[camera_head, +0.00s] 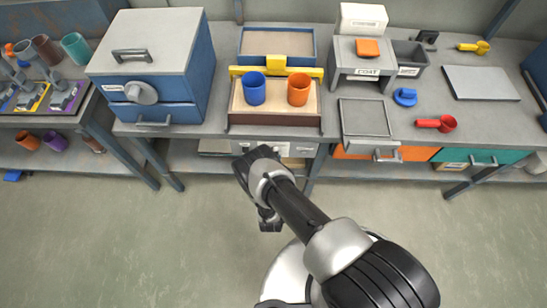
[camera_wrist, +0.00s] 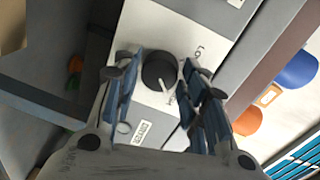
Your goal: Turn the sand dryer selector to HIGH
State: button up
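The sand dryer selector is a round black knob (camera_wrist: 159,70) on a pale panel (camera_wrist: 145,25) in the wrist view. A pale pointer mark shows at its lower edge. Lettering starting with "Lo" sits to its upper right; other lettering below right is partly hidden by a finger. A small label (camera_wrist: 142,133) lies below the knob. My gripper (camera_wrist: 156,66) is open, one finger on each side of the knob, with gaps visible; I cannot tell whether either touches. In the head view my gripper (camera_head: 258,158) is at the panel under the bench front, hiding the knob.
Above the panel, a tray with a blue cup (camera_head: 254,88) and an orange cup (camera_head: 299,89) stands on the bench. A large grey-and-blue box (camera_head: 155,55) is to its left. Orange (camera_head: 352,153) and teal (camera_head: 470,156) drawers are at right. The floor in front is clear.

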jog(key=shift+o, duration=1.2)
jog(key=shift+s, duration=0.1)
jog(key=s, duration=1.1)
jog(key=shift+s+a+r, duration=0.15)
jog(key=shift+s+r, duration=0.25)
